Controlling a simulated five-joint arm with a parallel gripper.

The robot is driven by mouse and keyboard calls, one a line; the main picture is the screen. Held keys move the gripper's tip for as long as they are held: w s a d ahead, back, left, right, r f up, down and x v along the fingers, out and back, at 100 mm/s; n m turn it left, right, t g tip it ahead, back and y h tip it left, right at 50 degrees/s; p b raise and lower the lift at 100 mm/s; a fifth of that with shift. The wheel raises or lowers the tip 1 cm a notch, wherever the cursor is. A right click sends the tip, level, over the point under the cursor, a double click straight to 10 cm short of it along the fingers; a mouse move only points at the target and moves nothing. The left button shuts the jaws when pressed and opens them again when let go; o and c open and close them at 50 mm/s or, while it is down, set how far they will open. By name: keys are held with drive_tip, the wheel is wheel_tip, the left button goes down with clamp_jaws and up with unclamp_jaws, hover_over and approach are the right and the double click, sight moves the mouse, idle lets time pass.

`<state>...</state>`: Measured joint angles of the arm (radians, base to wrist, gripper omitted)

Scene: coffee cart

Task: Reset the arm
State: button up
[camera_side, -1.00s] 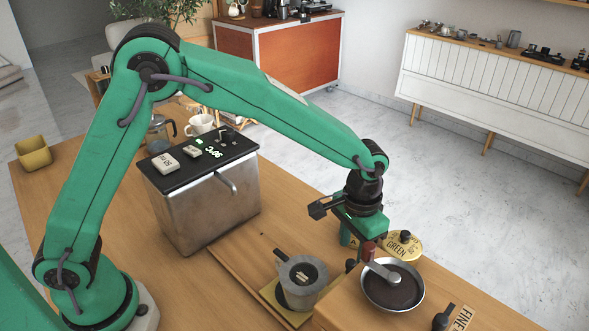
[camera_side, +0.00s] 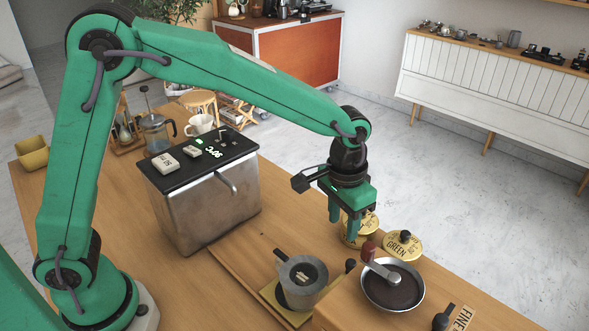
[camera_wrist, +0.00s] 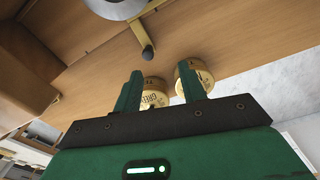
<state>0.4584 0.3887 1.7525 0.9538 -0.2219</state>
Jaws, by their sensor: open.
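My green gripper (camera_side: 343,222) hangs pointing down in the side view, above the counter and a little left of and behind the metal bowl. Its two fingers (camera_wrist: 160,88) are spread apart in the wrist view with nothing between them that they hold. The bowl (camera_side: 371,297) contains dark grounds, and a scoop with a red handle (camera_side: 369,252) rests in it, apart from my fingers.
Two gold tins stand near my fingers, one lettered GREEN (camera_side: 404,246) and one partly hidden behind them (camera_side: 369,225). A grey pot (camera_side: 301,291) stands on a board at the front. The steel machine (camera_side: 215,205) with a black top stands left. A French press (camera_side: 156,134) and white cup (camera_side: 199,124) are behind.

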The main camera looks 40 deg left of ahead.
drive_tip(key=s+a+r+n+t, duration=0.1)
drive_tip(key=s+a+r+t, duration=0.1)
drive_tip(key=s+a+r, duration=0.5)
drive_tip(key=s+a+r+n+t, duration=0.1)
drive_tip(key=s+a+r, duration=0.4)
drive_tip(key=a, duration=0.4)
drive_tip(key=s+a+t, duration=0.2)
drive_tip(key=s+a, duration=0.2)
drive_tip(key=s, duration=0.3)
drive_tip(key=shift+s+a+f+n, duration=0.25)
drive_tip(key=shift+a+n, duration=0.1)
drive_tip(key=shift+n, duration=0.05)
